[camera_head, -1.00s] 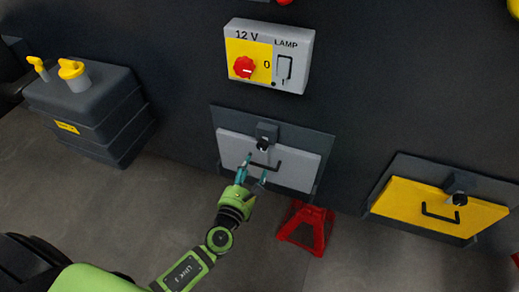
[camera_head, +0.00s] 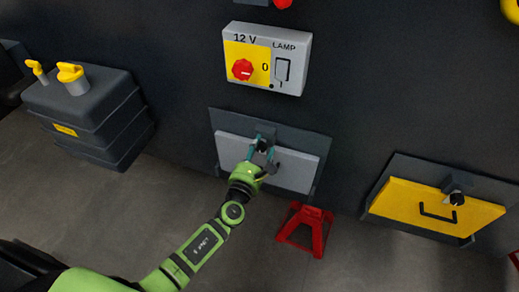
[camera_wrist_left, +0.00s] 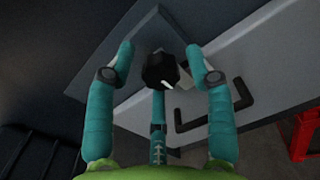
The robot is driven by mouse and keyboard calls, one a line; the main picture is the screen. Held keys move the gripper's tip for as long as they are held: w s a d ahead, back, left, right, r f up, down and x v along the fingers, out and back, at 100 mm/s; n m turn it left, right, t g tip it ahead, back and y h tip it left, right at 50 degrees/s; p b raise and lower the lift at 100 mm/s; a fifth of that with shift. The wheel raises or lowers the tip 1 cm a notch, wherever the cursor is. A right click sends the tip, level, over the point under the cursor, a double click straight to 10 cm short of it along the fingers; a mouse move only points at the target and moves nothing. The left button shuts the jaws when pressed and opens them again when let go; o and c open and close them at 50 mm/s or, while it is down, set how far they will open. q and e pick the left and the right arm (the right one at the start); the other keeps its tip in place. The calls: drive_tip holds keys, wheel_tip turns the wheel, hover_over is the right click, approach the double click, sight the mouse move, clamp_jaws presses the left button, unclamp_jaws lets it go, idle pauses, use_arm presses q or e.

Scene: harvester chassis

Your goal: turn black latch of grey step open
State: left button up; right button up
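The grey step (camera_head: 297,172) is a light grey panel in a dark frame on the dark chassis wall. Its black latch (camera_wrist_left: 160,72) is a round knob with a white mark, at the panel's top edge. My left gripper (camera_head: 262,147) is in front of the latch in the head view and partly hides it. In the left wrist view the gripper (camera_wrist_left: 165,60) is open, with its fingers on both sides of the latch and gaps showing. A black handle (camera_wrist_left: 228,95) sits on the panel beside the fingers. My right gripper is not in view.
A red jack stand (camera_head: 306,229) stands below the grey step. A yellow step (camera_head: 435,207) with its own latch is to the right. A 12 V lamp switch box (camera_head: 266,58) is above. A dark tank (camera_head: 88,112) is at left.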

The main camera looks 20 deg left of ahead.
use_arm(q)
drive_tip(key=c, duration=0.8)
drive_tip(key=shift+o, duration=0.2)
drive_tip(key=shift+n, duration=0.4)
drive_tip(key=shift+n+b, duration=0.75)
drive_tip(key=shift+n, duration=0.25)
drive_tip(key=n+b, duration=0.2)
drive_tip(key=n, duration=0.2)
drive_tip(key=shift+n, duration=0.3)
drive_tip(key=n+b, duration=0.1)
drive_tip(key=n, duration=0.5)
drive_tip(key=shift+a+r+b, duration=0.15)
drive_tip(key=shift+b, duration=0.25)
drive_tip(key=n, duration=0.3)
drive_tip(key=shift+n+b, duration=0.3)
drive_tip(key=shift+n, duration=0.1)
drive_tip(key=shift+r+n, duration=0.1)
drive_tip(key=shift+n, duration=0.2)
drive_tip(key=shift+w, duration=0.1)
